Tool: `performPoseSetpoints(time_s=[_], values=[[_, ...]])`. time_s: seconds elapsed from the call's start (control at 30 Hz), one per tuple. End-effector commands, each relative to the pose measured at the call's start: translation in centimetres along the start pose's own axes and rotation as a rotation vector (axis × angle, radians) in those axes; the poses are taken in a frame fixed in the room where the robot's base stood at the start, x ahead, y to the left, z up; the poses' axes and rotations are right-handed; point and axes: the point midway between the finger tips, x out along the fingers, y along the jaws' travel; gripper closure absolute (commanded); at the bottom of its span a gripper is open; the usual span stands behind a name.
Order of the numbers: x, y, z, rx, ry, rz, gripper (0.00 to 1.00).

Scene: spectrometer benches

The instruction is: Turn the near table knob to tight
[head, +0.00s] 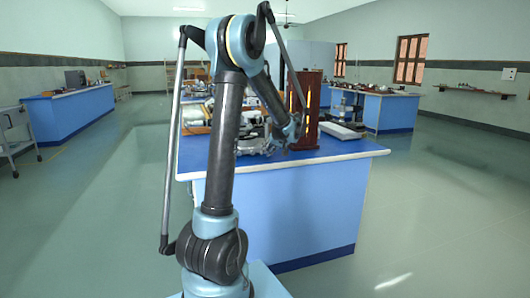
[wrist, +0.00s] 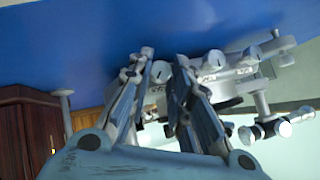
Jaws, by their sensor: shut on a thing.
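The spectrometer, a grey metal instrument (wrist: 235,75), stands on the blue bench top; it also shows in the head view (head: 252,146), partly behind my arm. My gripper (wrist: 160,66) reaches down to its side with one finger on each side of a small round silver knob (wrist: 161,72). The jaws are shut on this knob, which I take to be the near table knob. Other silver knobs (wrist: 213,62) sit to the right, outside the fingers. No tight mark can be read. In the head view the knob is hidden.
A dark wooden lamp box (head: 305,110) with glowing slits stands right beside my gripper. The blue bench (head: 285,205) has a bare front right corner. Open floor (head: 435,205) lies to the right.

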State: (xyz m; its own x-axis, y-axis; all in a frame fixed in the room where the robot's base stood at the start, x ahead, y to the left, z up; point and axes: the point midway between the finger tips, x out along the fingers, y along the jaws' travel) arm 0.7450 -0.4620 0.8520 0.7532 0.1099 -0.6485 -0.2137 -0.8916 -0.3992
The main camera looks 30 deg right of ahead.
Motion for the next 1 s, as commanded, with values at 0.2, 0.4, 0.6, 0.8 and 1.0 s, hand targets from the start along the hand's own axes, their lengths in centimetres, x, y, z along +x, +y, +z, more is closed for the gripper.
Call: performPoseSetpoints(time_s=[0.2, 0.4, 0.6, 0.8, 1.0], values=[[0.1, 0.6, 0.1, 0.146, -0.001, -0.146, 1.0], [0.2, 0.9, 0.2, 0.28, -0.001, -0.28, 1.0], [0.3, 1.2, 0.3, 0.408, -0.001, -0.408, 1.0], [0.4, 1.4, 0.5, 0.515, -0.002, -0.515, 1.0], [0.5, 1.5, 0.6, 0.59, -0.002, -0.588, 1.0]])
